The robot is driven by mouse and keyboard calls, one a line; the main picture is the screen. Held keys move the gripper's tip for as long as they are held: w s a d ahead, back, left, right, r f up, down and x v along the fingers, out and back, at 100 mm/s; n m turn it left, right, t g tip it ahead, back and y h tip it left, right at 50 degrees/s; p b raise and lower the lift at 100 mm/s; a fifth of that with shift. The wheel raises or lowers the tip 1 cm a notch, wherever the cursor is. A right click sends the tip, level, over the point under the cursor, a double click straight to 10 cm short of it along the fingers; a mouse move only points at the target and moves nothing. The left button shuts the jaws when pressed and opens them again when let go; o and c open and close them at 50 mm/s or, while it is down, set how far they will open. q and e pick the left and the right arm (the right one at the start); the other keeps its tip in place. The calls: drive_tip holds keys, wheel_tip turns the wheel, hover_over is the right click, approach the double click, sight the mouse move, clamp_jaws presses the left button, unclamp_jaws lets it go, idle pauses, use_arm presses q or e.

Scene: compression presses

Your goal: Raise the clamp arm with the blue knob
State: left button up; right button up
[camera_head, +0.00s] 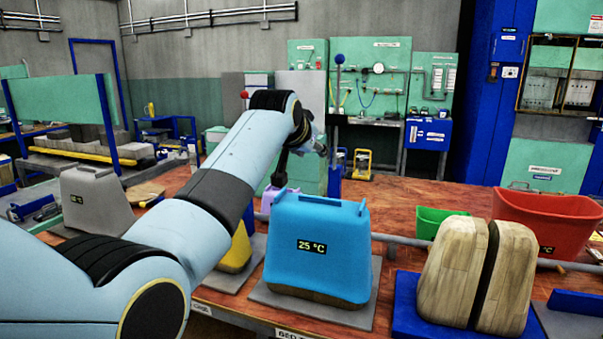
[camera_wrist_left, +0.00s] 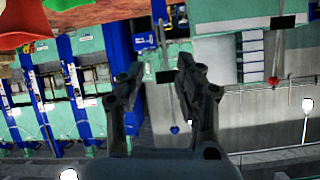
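The blue knob (camera_head: 339,59) tops a thin, dark, upright clamp arm (camera_head: 337,90) behind the table's light blue press form. In the left wrist view, which looks upside down, the blue knob (camera_wrist_left: 174,130) shows small between my fingers, seemingly beyond them. My right gripper is not in view.
A red knob (camera_head: 244,95) stands on another post to the left. The blue form (camera_head: 318,235) reads 25 °C. A wooden form (camera_head: 455,265), a green bin (camera_head: 437,222) and a red bin (camera_head: 550,217) crowd the right. Some bare tabletop (camera_head: 420,195) shows behind the green bin.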

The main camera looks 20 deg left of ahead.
use_arm(q)
drive_tip(key=shift+s+f+t+b, duration=0.2)
drive_tip(key=shift+f+t+b, duration=0.1)
drive_tip(key=shift+f, duration=0.25)
drive_tip(key=shift+s+f+t+b, duration=0.2)
drive_tip(key=shift+f+b, duration=0.05)
drive_tip(key=shift+f, duration=0.3)
